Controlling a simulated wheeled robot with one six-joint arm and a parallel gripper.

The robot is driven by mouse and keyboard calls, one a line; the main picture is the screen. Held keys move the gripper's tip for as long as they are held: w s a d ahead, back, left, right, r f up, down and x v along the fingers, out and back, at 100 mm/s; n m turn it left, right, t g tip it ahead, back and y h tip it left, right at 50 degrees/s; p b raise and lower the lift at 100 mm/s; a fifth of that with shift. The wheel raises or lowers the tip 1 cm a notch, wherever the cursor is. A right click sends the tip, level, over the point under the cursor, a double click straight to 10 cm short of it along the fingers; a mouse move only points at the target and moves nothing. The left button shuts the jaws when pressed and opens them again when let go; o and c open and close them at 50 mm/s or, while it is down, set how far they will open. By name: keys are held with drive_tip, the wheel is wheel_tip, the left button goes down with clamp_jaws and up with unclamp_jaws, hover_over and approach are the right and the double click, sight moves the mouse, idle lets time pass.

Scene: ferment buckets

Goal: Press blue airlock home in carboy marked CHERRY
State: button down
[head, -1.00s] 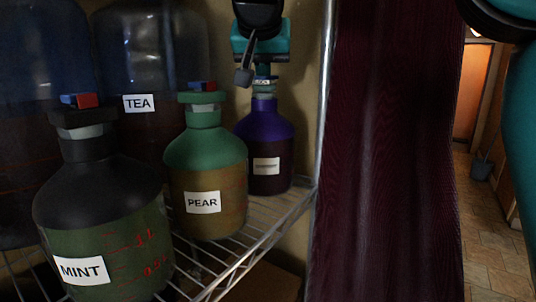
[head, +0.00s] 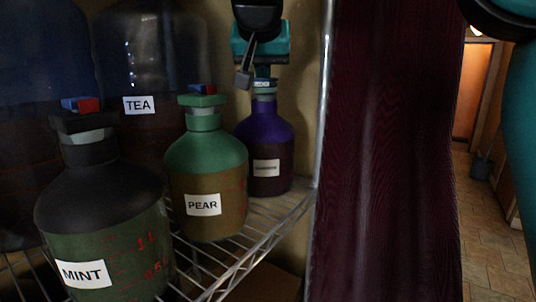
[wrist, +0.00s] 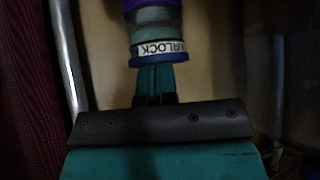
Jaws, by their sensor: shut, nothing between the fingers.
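A purple-topped carboy (head: 265,130) with dark contents stands at the back right of the rack shelf. The text on its white label is too small to read. A blue-rimmed airlock with a white AIRLOCK band (head: 262,84) sits upright in its neck; it also shows in the wrist view (wrist: 152,50). My gripper (head: 263,73) is directly above the airlock, pointing down. In the wrist view its teal fingers (wrist: 155,68) are shut and empty, with tips at the blue rim, apparently touching it. How deep the airlock's stem sits is hidden.
A green-topped PEAR carboy (head: 206,160) stands left of the purple one, and a black-topped MINT carboy (head: 100,210) nearer. A large TEA carboy (head: 150,60) is behind. A rack post (head: 322,110) and dark red curtain (head: 385,150) border the right.

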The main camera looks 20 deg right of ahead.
drive_tip(key=shift+r, duration=0.2)
drive_tip(key=shift+s+a+r+p, duration=0.1)
drive_tip(key=shift+s+r+p, duration=0.2)
drive_tip(key=shift+r+p, duration=0.2)
drive_tip(key=p+v, duration=0.6)
drive_tip(key=v, duration=0.2)
drive_tip(key=shift+w+r, duration=0.25)
drive_tip(key=shift+w, duration=0.05)
idle(0.5)
drive_tip(key=s+d+f+n+g+y+b, duration=0.1)
drive_tip(key=s+f+n+y+b, duration=0.2)
drive_tip(key=f, duration=0.8)
drive_tip(key=s+f+n+g+y+b, duration=0.15)
drive_tip(key=s+f+n+b, duration=0.35)
drive_tip(key=f, duration=0.6)
drive_tip(key=s+a+f+n+g+y+b, duration=0.1)
drive_tip(key=s+f+n+g+b, duration=0.1)
drive_tip(key=s+f, duration=0.6)
drive_tip(key=s+a+f+n+g+y+b, duration=0.1)
drive_tip(key=s+f+g+y+b, duration=0.1)
drive_tip(key=s+f, duration=0.5)
drive_tip(key=shift+s+a+f+n+g+b, duration=0.3)
drive_tip(key=shift+s+f+n+g+b, duration=0.1)
drive_tip(key=shift+s+g+b, duration=0.55)
